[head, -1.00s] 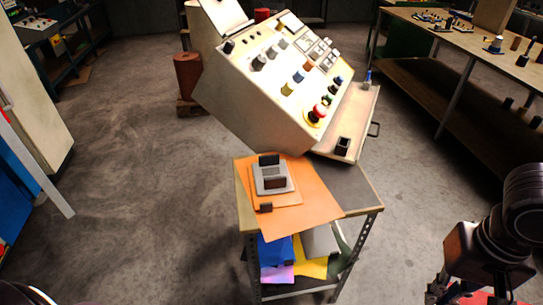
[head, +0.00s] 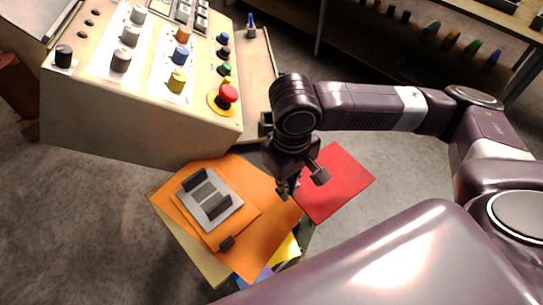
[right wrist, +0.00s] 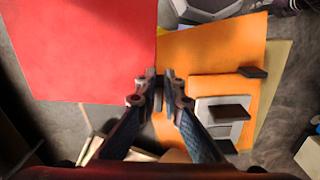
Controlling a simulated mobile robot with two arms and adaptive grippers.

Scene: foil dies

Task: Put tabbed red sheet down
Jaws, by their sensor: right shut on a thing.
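My right gripper (head: 300,186) is shut on an edge of the red sheet (head: 338,184) and holds it flat at the right of the small table. In the right wrist view the red sheet (right wrist: 85,45) spreads to the left of the fingertips (right wrist: 161,92); its tab is hidden between them. The orange sheet (head: 262,238) lies on the table top, with a smaller orange tabbed sheet and a grey die (head: 222,213) on it. The red sheet reaches past the table's right side. I cannot tell whether it touches the table. My left gripper is not in view.
The control console (head: 120,130) with knobs and a red button (head: 228,93) stands just behind the table. Blue and yellow sheets (head: 286,251) lie on the shelf below the table top. A long workbench (head: 480,25) stands at the back right.

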